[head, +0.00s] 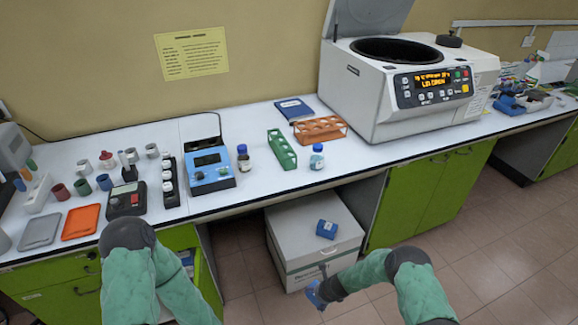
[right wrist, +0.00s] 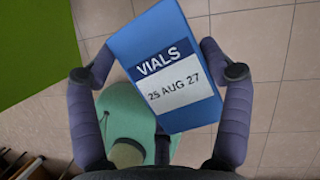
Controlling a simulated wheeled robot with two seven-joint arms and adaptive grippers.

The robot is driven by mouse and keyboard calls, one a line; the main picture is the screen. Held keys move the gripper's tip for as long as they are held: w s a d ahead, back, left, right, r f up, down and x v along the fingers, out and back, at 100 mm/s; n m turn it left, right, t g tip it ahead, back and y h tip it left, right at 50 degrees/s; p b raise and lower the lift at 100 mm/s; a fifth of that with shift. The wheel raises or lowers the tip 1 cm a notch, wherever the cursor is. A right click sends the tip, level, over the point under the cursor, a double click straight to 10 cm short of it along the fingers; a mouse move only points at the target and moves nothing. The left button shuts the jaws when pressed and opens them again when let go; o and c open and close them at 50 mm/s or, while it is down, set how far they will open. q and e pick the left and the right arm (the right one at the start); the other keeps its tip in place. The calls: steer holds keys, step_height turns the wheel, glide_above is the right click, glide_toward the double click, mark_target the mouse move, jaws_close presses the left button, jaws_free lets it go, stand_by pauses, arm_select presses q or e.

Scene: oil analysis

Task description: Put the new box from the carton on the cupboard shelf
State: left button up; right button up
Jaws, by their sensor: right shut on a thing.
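My right gripper (head: 319,291) is low in front of the carton, near the floor. It is shut on a blue box (head: 313,296), which is largely hidden by the gripper in the head view. In the right wrist view the box (right wrist: 168,70) sits tilted between the two fingers, its white label reading "VIALS 25 AUG 27". Another blue box (head: 326,229) lies on top of the white carton (head: 292,224) under the bench. The green cupboard (head: 206,284) at lower left has an opening with items inside, partly hidden by my left arm. My left gripper is out of view.
The white bench (head: 235,190) above carries a blue instrument (head: 209,168), bottles, a green rack (head: 282,150), an orange rack (head: 320,130) and a centrifuge (head: 400,85). Green closed doors (head: 425,190) stand right of the carton. The tiled floor (head: 480,265) is free at the right.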

steer(key=shift+s+d+r+n+g+y, duration=0.2)
steer(key=shift+s+r+n+g+y, duration=0.05)
steer(key=shift+r+n, duration=0.55)
steer(key=shift+s+d+r+n+g+y, duration=0.2)
steer(key=shift+s+r+n, duration=0.1)
steer(key=shift+r+n, duration=0.5)
steer(key=shift+s+d+r+n+g+y, duration=0.2)
steer(key=shift+s+r+n+g+y, duration=0.05)
steer(key=shift+r+n, duration=0.55)
steer(key=s+d+r+n+g+h, duration=0.1)
steer(key=s+d+r+n+g, duration=0.1)
steer(key=r+n, duration=0.5)
steer(key=s+d+r+n+g+h, duration=0.1)
steer(key=s+d+r+n+g, duration=0.1)
steer(key=r+n, duration=0.6)
steer(key=s+d+r+n+g+h, duration=0.1)
steer(key=s+r+n, duration=0.3)
steer(key=r+n, duration=0.4)
steer(key=shift+d+r+g+h, duration=0.4)
steer(key=shift+r+g+h, duration=0.2)
steer(key=shift+r+g, duration=0.15)
steer(key=shift+s, duration=0.15)
steer(key=shift+r, duration=0.1)
steer(key=shift+d, duration=0.1)
